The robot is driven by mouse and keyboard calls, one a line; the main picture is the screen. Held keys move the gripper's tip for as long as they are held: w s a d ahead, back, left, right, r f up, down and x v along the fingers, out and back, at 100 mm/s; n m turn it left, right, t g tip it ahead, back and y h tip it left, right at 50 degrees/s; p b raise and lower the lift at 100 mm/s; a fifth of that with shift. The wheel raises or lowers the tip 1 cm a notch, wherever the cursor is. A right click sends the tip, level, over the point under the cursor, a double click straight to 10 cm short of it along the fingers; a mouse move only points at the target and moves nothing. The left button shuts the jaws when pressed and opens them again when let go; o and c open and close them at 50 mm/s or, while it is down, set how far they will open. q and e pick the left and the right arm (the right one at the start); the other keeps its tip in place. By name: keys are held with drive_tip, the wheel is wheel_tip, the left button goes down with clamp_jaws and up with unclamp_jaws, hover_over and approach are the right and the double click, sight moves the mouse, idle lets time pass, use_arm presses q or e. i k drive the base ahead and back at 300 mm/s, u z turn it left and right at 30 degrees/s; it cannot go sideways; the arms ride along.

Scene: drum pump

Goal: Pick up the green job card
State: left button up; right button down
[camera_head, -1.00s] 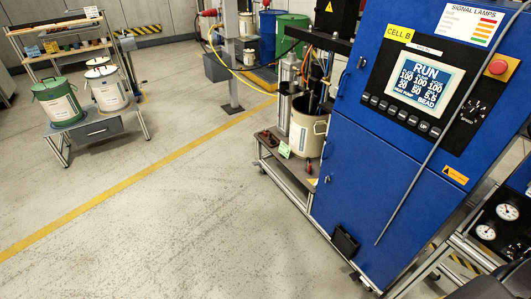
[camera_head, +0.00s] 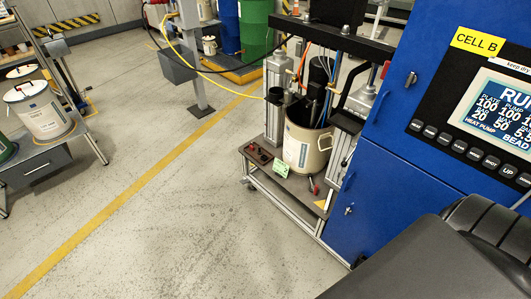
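A small light green card (camera_head: 281,168), which looks like the job card, is at the front edge of the pump cart's shelf. It is left of and a little in front of the cream drum (camera_head: 306,142). Its writing is too small to read. Neither of my grippers is in view. A dark grey part of my arm fills the lower right corner and is well apart from the card.
The pump cart (camera_head: 285,205) also holds a dark red item (camera_head: 259,153) and a red-handled tool (camera_head: 313,185). The blue cabinet (camera_head: 377,200) stands to its right. A grey post (camera_head: 191,60) stands behind left. The floor in front and left is clear.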

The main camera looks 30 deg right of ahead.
sight(281, 168)
drive_tip(key=i, duration=3.85)
drive_tip(key=z, duration=5)
